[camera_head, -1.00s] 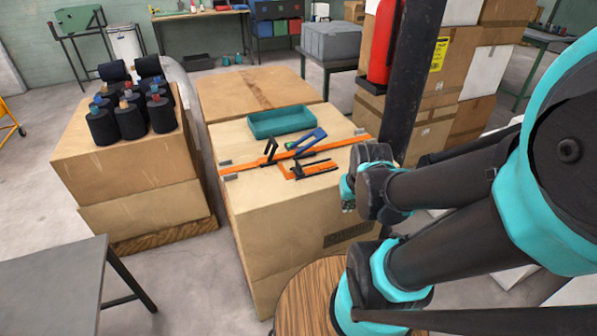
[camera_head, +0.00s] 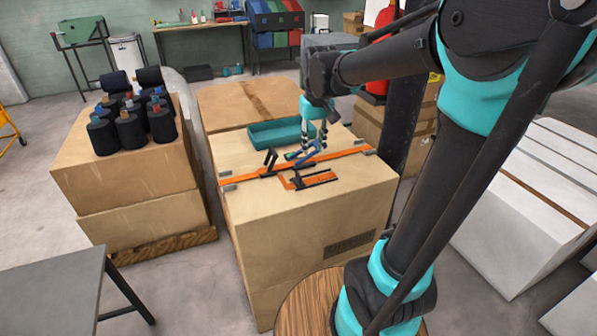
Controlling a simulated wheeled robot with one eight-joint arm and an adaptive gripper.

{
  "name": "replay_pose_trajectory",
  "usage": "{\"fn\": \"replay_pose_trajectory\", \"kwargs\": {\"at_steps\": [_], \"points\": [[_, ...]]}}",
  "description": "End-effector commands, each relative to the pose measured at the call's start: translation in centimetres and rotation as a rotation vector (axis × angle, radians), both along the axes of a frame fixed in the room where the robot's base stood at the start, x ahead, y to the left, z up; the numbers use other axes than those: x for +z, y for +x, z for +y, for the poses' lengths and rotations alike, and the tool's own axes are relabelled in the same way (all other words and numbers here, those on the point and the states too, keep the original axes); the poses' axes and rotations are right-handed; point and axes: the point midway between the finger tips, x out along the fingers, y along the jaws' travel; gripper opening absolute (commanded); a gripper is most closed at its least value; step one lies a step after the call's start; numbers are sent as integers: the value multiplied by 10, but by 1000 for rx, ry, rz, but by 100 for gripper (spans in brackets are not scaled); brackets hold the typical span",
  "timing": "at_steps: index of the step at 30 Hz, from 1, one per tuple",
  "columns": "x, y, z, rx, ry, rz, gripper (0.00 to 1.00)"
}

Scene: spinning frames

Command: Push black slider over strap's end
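An orange strap (camera_head: 347,153) runs across the top of the cardboard box (camera_head: 240,206), with grey pieces at its ends. A black, upright, tilted piece (camera_head: 270,158) stands on the strap left of middle. In front of it lies a black and orange tool (camera_head: 314,179), with a piece of orange strap beside it. I cannot tell which black part is the slider. A blue-handled tool (camera_head: 304,153) lies at the strap's middle. My gripper (camera_head: 311,146) points down over this tool, its fingers apart. Whether it touches the tool is too small to tell.
A teal tray (camera_head: 266,134) sits behind the strap, close to my gripper. A dark post (camera_head: 408,140) stands at the box's right. Black spools (camera_head: 130,130) stand on another box at left. The box top's front part is clear.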

Motion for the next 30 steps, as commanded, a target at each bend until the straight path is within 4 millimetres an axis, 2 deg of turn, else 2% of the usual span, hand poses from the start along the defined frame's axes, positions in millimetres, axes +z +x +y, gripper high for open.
{"fn": "replay_pose_trajectory", "kwargs": {"at_steps": [1, 3, 6, 11, 17, 30], "points": [[17, 13, 13, 27, -6, 26, 29], [34, 23, 26, 53, -13, 57, 29], [49, 31, 37, 74, -21, 84, 29], [48, 34, 42, 83, -25, 95, 29], [18, 34, 41, 81, -24, 94, 29], [-67, 34, 41, 81, -24, 93, 29]]}}
